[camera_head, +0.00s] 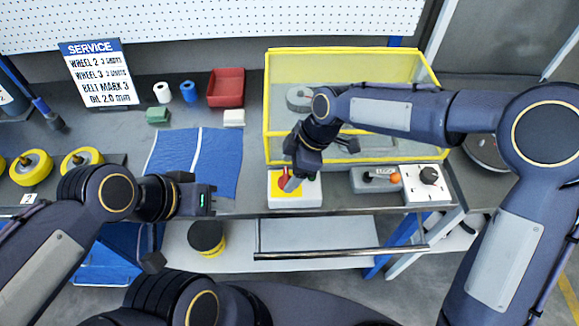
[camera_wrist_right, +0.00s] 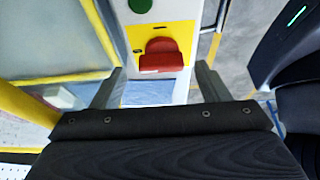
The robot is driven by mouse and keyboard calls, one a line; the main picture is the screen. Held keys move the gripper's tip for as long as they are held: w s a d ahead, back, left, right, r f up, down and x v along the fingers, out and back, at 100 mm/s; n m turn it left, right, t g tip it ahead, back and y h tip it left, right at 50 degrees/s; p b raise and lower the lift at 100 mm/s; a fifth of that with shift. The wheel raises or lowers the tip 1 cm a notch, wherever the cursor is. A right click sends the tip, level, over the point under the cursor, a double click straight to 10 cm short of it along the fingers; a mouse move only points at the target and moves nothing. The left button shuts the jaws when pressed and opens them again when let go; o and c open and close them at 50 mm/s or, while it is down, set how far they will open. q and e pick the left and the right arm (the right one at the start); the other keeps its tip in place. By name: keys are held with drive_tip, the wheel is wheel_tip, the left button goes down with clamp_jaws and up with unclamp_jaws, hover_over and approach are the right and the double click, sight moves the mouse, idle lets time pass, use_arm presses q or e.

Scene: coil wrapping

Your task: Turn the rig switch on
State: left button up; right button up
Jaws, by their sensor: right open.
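The rig switch looks to be the red rocker or lever (camera_wrist_right: 160,55) on a yellow panel of a white box (camera_head: 308,194). A green button (camera_wrist_right: 140,5) sits on the same box. In the head view my right gripper (camera_head: 318,167) is above the box and hides part of the red part. In the right wrist view its two fingers (camera_wrist_right: 157,88) are spread and empty, with the red part beyond the gap between them. I cannot tell whether they touch it. My left gripper (camera_head: 190,205) is over the bench's front left; its jaw opening is not clear.
A yellow-framed clear enclosure (camera_head: 268,110) stands behind the switch box. A grey box with an orange knob (camera_head: 396,178) and a white dial box (camera_head: 428,188) are to the right. A blue cloth (camera_head: 185,150), red bin (camera_head: 226,88) and yellow wheels (camera_head: 82,160) lie left.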

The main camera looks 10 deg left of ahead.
drive_tip(key=shift+x, duration=0.75)
drive_tip(key=shift+s, duration=0.1)
drive_tip(key=c, duration=1)
